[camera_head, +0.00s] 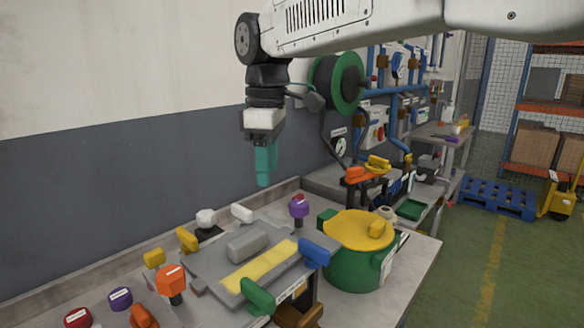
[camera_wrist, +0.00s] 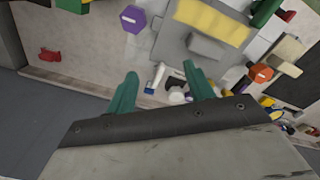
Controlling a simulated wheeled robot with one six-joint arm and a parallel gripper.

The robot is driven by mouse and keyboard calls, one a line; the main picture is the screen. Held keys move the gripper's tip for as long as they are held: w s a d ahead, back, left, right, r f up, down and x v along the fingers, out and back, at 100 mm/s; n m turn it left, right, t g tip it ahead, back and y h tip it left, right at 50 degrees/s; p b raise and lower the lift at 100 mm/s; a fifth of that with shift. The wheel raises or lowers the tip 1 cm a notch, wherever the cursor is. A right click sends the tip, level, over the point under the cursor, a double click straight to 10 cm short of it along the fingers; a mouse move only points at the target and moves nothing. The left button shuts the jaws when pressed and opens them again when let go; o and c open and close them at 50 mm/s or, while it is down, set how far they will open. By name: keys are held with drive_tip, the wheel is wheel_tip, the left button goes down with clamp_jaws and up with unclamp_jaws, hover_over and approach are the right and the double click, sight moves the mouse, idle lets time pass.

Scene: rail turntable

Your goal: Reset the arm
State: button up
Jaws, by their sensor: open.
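My gripper (camera_head: 264,166) hangs from my arm above the workbench in the head view, with its teal fingers pointing down. In the wrist view my gripper (camera_wrist: 160,90) has its two teal fingers spread apart with nothing held between them. It is open and empty. The fingers are clear of the bench and touch nothing that I can see. In the head view the two fingers overlap, so the gap between them does not show there.
Below stands a grey fixture (camera_head: 208,262) with a yellow strip and coloured knobs. A green pot (camera_head: 350,268) with a yellow lid (camera_head: 352,229) is right of it. A green-rimmed reel (camera_head: 347,82) is behind my arm. A blue pallet (camera_head: 498,198) lies on the floor.

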drive_tip(key=s+d+f+m, duration=0.1)
drive_tip(key=s+d+m, duration=0.4)
drive_tip(key=d, duration=0.6)
drive_tip(key=s+d+f+m, duration=0.1)
drive_tip(key=s+d+m, duration=0.4)
drive_tip(key=d, duration=0.6)
drive_tip(key=s+d+f+m, duration=0.3)
drive_tip(key=s+d+f, duration=0.2)
drive_tip(key=s, duration=0.3)
drive_tip(key=s+d+f+m+t, duration=0.1)
drive_tip(key=s+d+f+m, duration=0.2)
drive_tip(key=s+d+f, duration=0.2)
drive_tip(key=s+f, duration=0.1)
drive_tip(key=s, duration=0.1)
drive_tip(key=shift+s+m, duration=0.3)
drive_tip(key=shift+s, duration=0.05)
